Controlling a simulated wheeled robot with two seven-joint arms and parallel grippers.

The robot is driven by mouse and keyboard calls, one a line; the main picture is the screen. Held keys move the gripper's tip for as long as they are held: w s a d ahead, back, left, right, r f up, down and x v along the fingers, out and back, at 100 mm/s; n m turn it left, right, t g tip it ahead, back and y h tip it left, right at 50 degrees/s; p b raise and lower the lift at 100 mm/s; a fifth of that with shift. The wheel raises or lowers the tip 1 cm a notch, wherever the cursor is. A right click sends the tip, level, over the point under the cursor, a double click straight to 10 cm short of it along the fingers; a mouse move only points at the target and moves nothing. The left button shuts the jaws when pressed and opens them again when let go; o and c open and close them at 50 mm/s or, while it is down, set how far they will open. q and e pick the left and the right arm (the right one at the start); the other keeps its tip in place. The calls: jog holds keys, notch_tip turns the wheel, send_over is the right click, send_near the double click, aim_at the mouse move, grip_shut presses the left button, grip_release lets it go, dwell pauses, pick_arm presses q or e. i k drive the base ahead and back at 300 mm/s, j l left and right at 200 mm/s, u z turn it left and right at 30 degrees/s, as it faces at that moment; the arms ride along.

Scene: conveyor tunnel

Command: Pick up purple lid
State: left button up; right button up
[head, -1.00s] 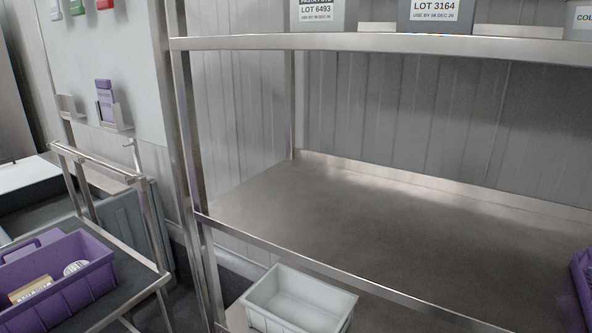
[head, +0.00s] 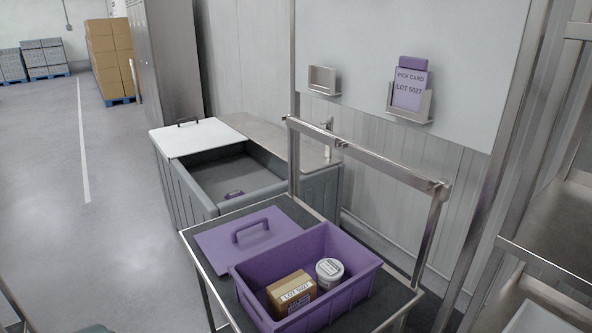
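The purple lid (head: 217,244) lies flat on the dark top of a metal cart (head: 402,301), with a raised handle (head: 251,230) on it. It sits just behind and left of the purple crate (head: 344,291), whose rim seems to hide part of its near right edge. The open crate holds a cardboard box (head: 290,291) labelled LOT 5027 and a white round tub (head: 329,272). Neither of my grippers is in view.
Behind the cart stands a grey bin (head: 183,191) with a white lid (head: 197,137) partly over it. A metal rail (head: 360,158) crosses the cart's far right side. A purple pick card (head: 409,88) hangs on the wall. Open floor (head: 111,190) lies left.

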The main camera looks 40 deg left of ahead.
aim_at(224, 245)
jog(key=k+j, duration=0.1)
jog(key=j, duration=1.55)
jog(key=k+j, duration=0.15)
jog(key=j, duration=0.65)
jog(key=k+j, duration=0.1)
jog(key=j, duration=0.7)
jog(key=k+j, duration=0.1)
jog(key=j, duration=1.55)
jog(key=k, duration=0.05)
